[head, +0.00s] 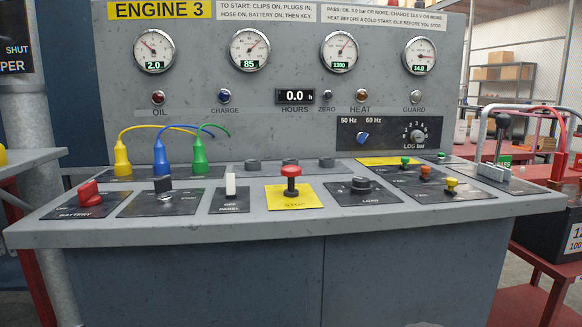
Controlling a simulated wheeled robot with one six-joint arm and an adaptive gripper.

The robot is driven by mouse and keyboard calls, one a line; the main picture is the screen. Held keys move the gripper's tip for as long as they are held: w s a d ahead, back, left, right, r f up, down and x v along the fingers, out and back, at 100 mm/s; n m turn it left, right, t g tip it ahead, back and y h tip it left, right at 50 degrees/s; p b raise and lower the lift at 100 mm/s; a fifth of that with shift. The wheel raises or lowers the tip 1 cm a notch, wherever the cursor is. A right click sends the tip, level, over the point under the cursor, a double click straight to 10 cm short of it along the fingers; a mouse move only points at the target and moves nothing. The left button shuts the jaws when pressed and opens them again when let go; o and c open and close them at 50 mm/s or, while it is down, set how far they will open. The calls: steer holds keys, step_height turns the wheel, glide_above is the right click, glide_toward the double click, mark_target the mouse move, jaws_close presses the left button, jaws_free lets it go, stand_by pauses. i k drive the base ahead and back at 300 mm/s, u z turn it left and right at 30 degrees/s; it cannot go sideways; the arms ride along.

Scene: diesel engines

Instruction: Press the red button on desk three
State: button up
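The desk (170,232) in front of me carries a yellow "ENGINE 3" sign (160,9) on its upright panel. A red knob (89,194) sits at the left on a black plate marked "BATTERY". My gripper is not in view, and nothing covers the red button.
Beside the red button are a white switch (230,184) and a black load knob (361,185). Yellow, blue and green plugs (199,155) with cables stand behind left. Small green, orange and yellow knobs (451,185) are at right. A red stand with a battery (555,235) is beside the desk.

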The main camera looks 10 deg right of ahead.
mark_target(290, 171)
steer(key=z, duration=1.2)
steer(key=k, duration=0.35)
steer(key=u, duration=1.2)
